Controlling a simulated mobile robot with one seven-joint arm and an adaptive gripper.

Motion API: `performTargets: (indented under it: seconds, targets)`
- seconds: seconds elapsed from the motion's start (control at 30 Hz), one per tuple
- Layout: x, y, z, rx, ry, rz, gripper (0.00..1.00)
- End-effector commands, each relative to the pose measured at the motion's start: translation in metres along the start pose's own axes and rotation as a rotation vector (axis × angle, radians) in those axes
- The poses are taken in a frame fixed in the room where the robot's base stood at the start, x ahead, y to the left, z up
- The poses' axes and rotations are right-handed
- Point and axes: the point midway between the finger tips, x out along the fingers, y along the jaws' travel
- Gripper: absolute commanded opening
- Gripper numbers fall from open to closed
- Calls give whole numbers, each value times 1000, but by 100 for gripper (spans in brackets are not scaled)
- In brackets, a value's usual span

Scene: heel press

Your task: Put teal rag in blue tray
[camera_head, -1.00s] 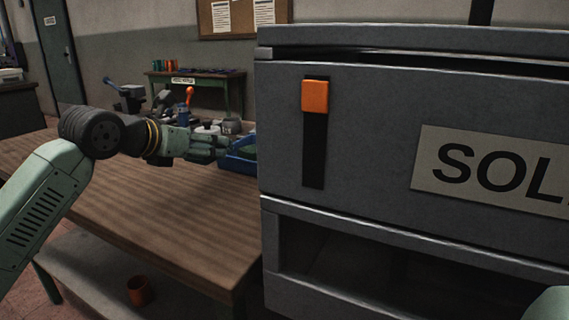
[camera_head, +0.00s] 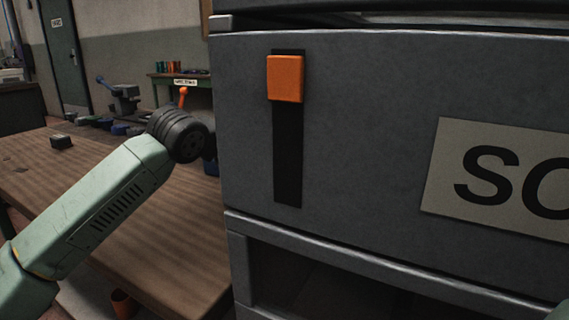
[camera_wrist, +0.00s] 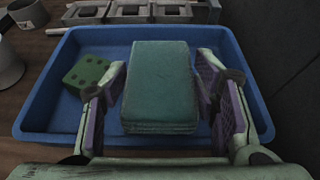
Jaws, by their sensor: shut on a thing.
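The teal rag (camera_wrist: 160,88), a folded stack, sits between the two purple-padded fingers of my gripper (camera_wrist: 162,100) in the wrist view. My gripper is shut on it. The blue tray (camera_wrist: 235,68) lies below and around the rag, which is over the tray's inside. I cannot tell whether the rag touches the tray floor. A green die with dark pips (camera_wrist: 87,75) is in the tray on the left.
A big grey cabinet (camera_head: 350,130) with an orange-handled slot (camera_head: 285,78) fills the right and stands close by my arm. The wooden table (camera_head: 150,240) is bare in front. Grey blocks (camera_wrist: 130,10) line the tray's far side. A dark block (camera_head: 61,141) lies at left.

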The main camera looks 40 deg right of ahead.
Motion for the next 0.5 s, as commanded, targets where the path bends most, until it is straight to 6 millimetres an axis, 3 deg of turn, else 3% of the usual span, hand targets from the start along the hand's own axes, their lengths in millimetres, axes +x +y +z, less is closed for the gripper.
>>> performTargets:
  seconds: [0.03,0.2,0.37,0.5]
  targets:
    - [9,-12,3,6,1,-4,31]
    - [31,-34,8,2,1,-1,31]
    - [38,-42,9,0,0,1,31]
    - [43,-42,-4,-2,2,-1,31]
